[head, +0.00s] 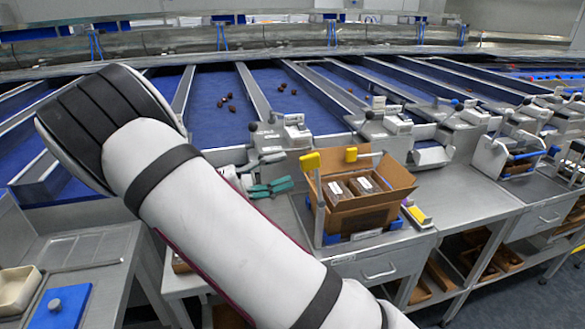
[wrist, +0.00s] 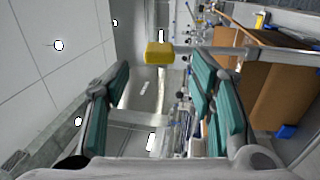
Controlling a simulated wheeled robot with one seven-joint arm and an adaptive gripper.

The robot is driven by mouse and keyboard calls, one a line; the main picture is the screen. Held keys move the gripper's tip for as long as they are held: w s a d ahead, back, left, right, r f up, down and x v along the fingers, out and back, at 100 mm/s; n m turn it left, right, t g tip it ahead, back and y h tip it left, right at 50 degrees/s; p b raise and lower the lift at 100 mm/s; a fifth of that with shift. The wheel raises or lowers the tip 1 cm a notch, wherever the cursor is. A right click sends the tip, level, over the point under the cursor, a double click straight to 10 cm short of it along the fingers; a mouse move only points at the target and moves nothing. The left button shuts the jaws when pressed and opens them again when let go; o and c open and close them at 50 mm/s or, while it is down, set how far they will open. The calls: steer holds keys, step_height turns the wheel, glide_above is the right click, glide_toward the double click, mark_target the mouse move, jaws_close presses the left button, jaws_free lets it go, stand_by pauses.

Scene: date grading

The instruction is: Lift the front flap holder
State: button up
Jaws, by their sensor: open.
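The front flap holder (head: 310,161) is a metal bar with a yellow end block on a post beside an open cardboard carton (head: 366,215). In the wrist view its yellow block (wrist: 160,53) shows just beyond and between my fingertips, with the bar running right toward the carton (wrist: 285,85). My gripper (head: 270,187), with teal finger pads, is to the left of the holder in the head view. My gripper (wrist: 162,80) is open and empty in the wrist view. I cannot tell the exact gap to the block.
A second yellow block (head: 350,154) stands at the carton's back. Dark packs (head: 352,187) lie in the carton. A yellow-and-blue item (head: 417,214) lies right of it. Metal weighing units (head: 280,135) stand behind, before blue conveyor lanes (head: 220,100).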

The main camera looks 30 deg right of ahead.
steer(key=v, duration=0.8)
